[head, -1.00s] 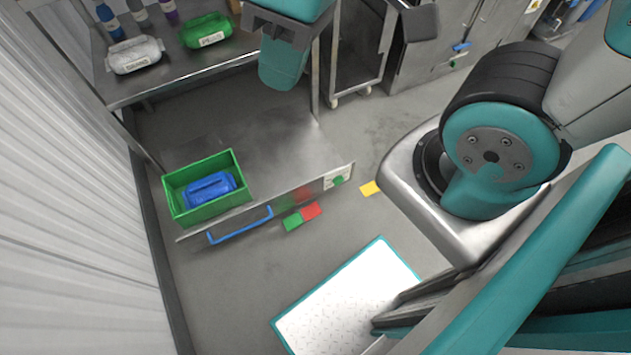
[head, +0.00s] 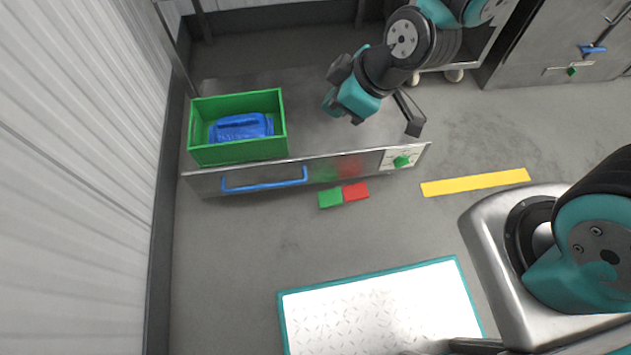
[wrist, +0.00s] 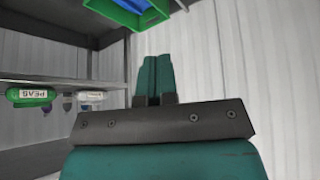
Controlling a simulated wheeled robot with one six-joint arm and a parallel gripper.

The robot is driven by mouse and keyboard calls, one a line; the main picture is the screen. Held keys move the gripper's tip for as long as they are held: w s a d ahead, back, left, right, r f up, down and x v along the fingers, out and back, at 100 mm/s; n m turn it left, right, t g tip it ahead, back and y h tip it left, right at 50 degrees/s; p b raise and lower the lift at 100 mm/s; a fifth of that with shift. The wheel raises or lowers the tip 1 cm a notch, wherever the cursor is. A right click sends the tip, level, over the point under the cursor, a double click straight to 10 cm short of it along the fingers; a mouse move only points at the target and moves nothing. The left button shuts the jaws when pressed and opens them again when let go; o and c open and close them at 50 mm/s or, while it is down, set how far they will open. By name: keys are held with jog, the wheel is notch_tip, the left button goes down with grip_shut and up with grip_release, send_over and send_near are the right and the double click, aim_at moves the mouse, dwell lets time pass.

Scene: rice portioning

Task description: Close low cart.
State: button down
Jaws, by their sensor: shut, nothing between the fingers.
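The low cart (head: 330,165) is a low steel unit with a flat top. Its front panel has a blue bar handle (head: 264,186) and a green knob (head: 401,161) at the right. A green bin (head: 240,151) holding a blue container (head: 240,127) sits on its left part. My arm reaches over the cart top. My gripper shows in the wrist view (wrist: 153,72) with its teal fingers together and empty, apart from the handle. In the head view the arm's end hangs above the cart, right of the bin; its fingertips are hard to make out.
Green (head: 330,198) and red (head: 355,191) floor patches lie before the cart, with a yellow strip (head: 475,182) to the right. A white mat (head: 375,310) lies in front. A ribbed wall (head: 80,170) closes the left. A shelf with a green peas container (wrist: 30,97) shows in the wrist view.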

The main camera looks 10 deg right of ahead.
notch_tip(320, 180, down, 27)
jog(key=d+n+t+h+b, duration=0.15)
jog(key=n+b, duration=0.25)
jog(key=b, duration=2.4)
send_near(308, 165)
jog(key=shift+t+y, duration=0.25)
jog(key=shift+t, duration=0.2)
jog(key=shift+s+f+x, duration=0.1)
jog(key=shift+s+x, duration=0.05)
jog(key=shift+x, duration=1.1)
jog(key=shift+s+f+x, duration=0.1)
jog(key=shift+f+x, duration=0.05)
jog(key=shift+x, duration=1.1)
jog(key=shift+d, duration=0.15)
